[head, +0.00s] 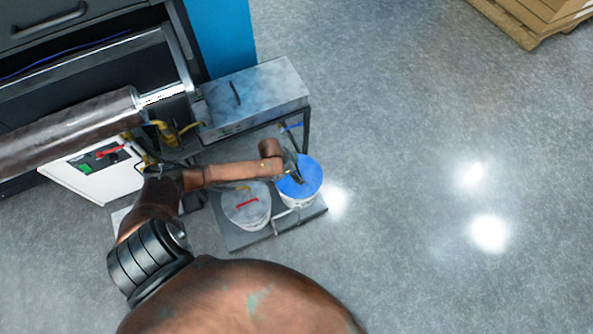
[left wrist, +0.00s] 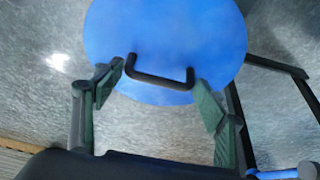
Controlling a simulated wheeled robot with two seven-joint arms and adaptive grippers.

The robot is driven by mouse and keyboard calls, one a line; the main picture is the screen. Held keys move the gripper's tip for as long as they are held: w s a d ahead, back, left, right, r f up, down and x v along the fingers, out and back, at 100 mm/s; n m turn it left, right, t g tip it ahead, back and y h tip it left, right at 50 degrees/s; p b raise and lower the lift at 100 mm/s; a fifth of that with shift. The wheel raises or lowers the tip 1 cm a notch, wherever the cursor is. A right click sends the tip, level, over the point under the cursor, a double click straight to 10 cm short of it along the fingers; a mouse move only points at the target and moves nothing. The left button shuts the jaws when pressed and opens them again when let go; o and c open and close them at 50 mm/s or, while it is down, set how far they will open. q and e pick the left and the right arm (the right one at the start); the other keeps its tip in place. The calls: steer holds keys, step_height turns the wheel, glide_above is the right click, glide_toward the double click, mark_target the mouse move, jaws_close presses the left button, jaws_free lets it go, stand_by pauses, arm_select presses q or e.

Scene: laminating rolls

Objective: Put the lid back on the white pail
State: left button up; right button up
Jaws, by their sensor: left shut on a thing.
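The blue lid (head: 312,172) is a flat disc with a black bar handle, which shows in the left wrist view (left wrist: 160,78). In the head view it lies over the top of the white pail (head: 303,203), whose side shows below it. I cannot tell whether it is seated on the rim or just above it. My left gripper (head: 297,177) is shut on the lid's handle, with a green-padded finger at each end of it in the left wrist view (left wrist: 162,82). My right gripper is not in view.
A second pail with a grey lid and red handle (head: 246,205) stands left of the white pail on a low grey platform (head: 238,240). A metal box on a dark frame (head: 254,98) stands behind. A large roll (head: 70,132) is at left. Open floor lies right.

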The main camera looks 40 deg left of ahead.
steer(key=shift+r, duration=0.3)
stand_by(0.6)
arm_select(q)
steer(key=o, duration=1.4)
steer(key=shift+o, duration=0.4)
steer(key=o, duration=0.3)
steer(key=shift+o, duration=0.2)
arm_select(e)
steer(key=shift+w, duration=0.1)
arm_select(q)
step_height(320, 180, up, 7)
steer(key=p, duration=0.6)
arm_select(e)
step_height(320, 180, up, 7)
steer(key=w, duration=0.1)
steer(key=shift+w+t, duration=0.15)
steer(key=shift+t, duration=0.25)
arm_select(q)
steer(key=shift+c, duration=0.4)
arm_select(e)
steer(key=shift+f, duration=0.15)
